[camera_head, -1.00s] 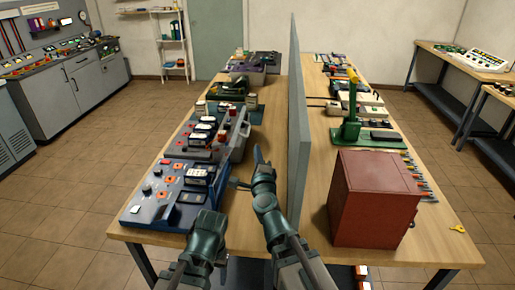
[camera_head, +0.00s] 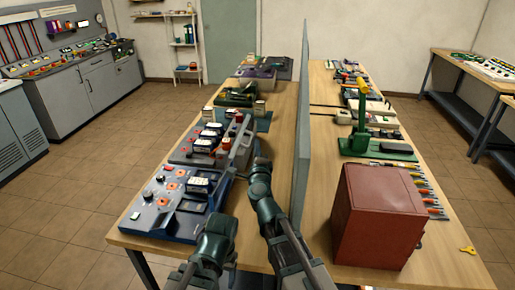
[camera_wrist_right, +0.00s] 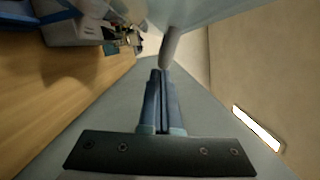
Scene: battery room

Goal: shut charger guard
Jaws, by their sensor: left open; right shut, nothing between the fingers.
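The grey charger (camera_head: 188,151) stands on the left half of the table. Its grey guard (camera_head: 240,142) stands raised along the charger's right edge, open. My right gripper (camera_head: 262,161) is just right of the guard, beside the grey divider. In the right wrist view its fingers (camera_wrist_right: 160,75) are shut and empty. A pale panel (camera_wrist_right: 210,12) with a round bar (camera_wrist_right: 170,45) is close before the fingertips, probably the guard; I cannot tell whether they touch. My left gripper (camera_head: 222,218) is open by the blue control box's right side, its fingertips mostly hidden.
The blue control box (camera_head: 160,212) is in front of the charger. The tall grey divider (camera_head: 302,140) leaves a narrow strip on my right gripper's right. A red cabinet (camera_head: 378,218) and a green stand (camera_head: 375,149) are beyond it. The table's front left edge is close.

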